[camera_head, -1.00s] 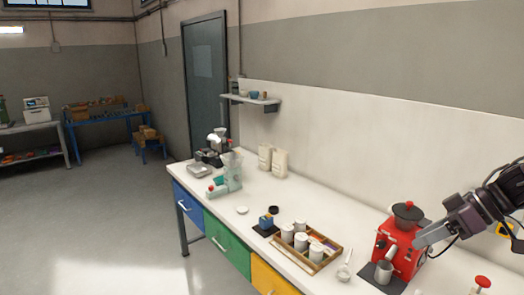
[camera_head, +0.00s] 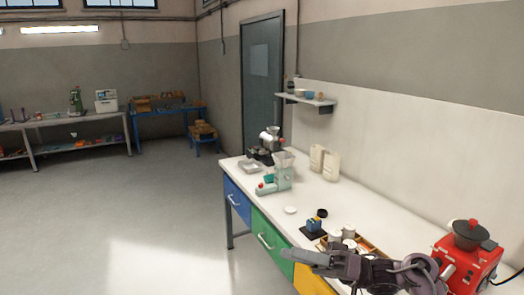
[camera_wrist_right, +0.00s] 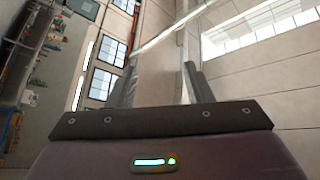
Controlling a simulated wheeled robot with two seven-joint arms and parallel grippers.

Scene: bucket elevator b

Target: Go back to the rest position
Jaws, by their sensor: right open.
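My right gripper (camera_head: 290,255) reaches in from the lower right, low in front of the workbench (camera_head: 290,225), and points left. In the right wrist view its two fingers stand apart with nothing between them (camera_wrist_right: 160,75). The arm hides part of the wooden tray (camera_head: 372,247) and its canisters (camera_head: 348,232). My left gripper is not in view.
A red machine (camera_head: 465,255) stands at the right end of the bench. The floor (camera_head: 120,225) to the left is clear.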

